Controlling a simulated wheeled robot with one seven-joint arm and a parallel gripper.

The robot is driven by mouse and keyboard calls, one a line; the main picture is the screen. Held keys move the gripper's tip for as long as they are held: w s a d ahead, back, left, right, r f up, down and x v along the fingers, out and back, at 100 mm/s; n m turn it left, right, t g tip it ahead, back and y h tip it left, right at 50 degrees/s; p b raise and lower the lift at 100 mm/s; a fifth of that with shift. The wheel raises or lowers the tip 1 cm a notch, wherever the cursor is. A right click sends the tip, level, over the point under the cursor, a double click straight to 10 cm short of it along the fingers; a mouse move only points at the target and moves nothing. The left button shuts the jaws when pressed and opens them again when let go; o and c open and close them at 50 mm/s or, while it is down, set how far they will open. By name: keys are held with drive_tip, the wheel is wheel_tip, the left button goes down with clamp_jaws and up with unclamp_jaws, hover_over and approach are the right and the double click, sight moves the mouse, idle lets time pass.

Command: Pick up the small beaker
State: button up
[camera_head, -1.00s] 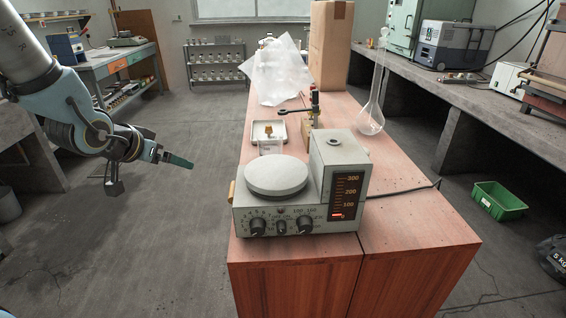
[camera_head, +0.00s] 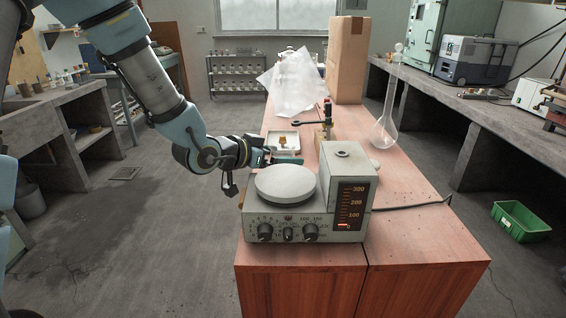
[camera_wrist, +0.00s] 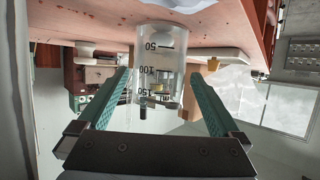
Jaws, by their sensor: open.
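The small beaker (camera_wrist: 160,52) is clear with dark graduation marks. In the wrist view it appears inverted, its base at the wooden bench top along the upper part of the picture. My gripper (camera_wrist: 157,78) is open, with one teal finger on either side of the beaker; whether either touches it I cannot tell. In the head view my gripper (camera_head: 284,160) is low over the bench, just behind the hotplate and in front of the white tray. The beaker is hard to make out there, largely hidden by the gripper.
The hotplate (camera_head: 286,184) stands close in front of my gripper. A white tray (camera_head: 303,143) with a small brown item lies behind it.

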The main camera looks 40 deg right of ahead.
drive_tip(key=x, duration=0.3)
drive_tip(key=shift+d+p, duration=0.3)
drive_tip(key=shift+p, duration=0.05)
drive_tip(key=c, duration=1.5)
